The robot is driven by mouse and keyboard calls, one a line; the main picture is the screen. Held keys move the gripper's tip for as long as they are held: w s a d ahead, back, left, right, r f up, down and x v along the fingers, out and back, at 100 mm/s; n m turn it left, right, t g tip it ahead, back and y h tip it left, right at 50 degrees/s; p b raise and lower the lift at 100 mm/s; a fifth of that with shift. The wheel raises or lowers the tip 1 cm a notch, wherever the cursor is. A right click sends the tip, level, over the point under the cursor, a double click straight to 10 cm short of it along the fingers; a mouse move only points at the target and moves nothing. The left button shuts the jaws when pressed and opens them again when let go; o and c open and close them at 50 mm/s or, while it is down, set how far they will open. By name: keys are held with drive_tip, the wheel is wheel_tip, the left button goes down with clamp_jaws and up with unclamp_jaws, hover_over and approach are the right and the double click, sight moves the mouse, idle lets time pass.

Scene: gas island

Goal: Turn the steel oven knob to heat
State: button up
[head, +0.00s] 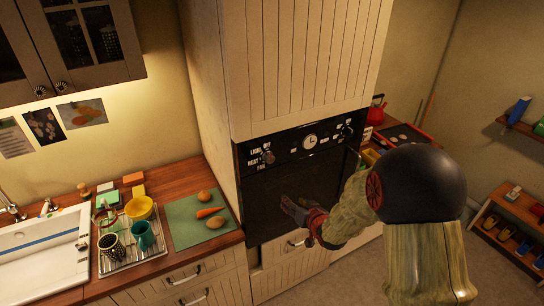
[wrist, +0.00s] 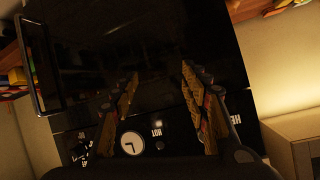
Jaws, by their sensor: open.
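The steel oven knob (head: 267,157) sits on the left of the black control panel, among the white words LIGHT, OFF, HEAT and FAN. Its exact pointing direction is too small to tell. My gripper (head: 289,206) is in front of the dark oven door (head: 275,203), below and slightly right of the knob, apart from it. In the wrist view my gripper (wrist: 160,74) has its two fingers spread, with nothing between them. There the panel appears rotated, with part of the HEAT lettering (wrist: 235,115) right of the right finger; the knob is not clearly visible.
A round clock (head: 310,141) and a second knob (head: 346,130) are farther right on the panel. A counter at left holds a green board (head: 185,225) with vegetables and a dish rack (head: 135,257). A red kettle (head: 376,110) stands right of the oven cabinet.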

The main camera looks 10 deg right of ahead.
sight(271, 159)
drive_tip(key=w+a+r+t+y, duration=0.1)
drive_tip(key=a+r+t+y, duration=0.1)
drive_tip(key=r, duration=0.4)
drive_tip(key=w+a+r+t+y, duration=0.2)
drive_tip(key=r+t, duration=0.1)
drive_tip(key=r, duration=0.3)
drive_tip(key=p+x, duration=0.1)
drive_tip(key=x, duration=0.6)
drive_tip(key=shift+w+a+f, duration=0.1)
drive_tip(key=shift+w, duration=0.25)
drive_tip(key=shift+c, duration=0.2)
drive_tip(key=c, duration=1.1)
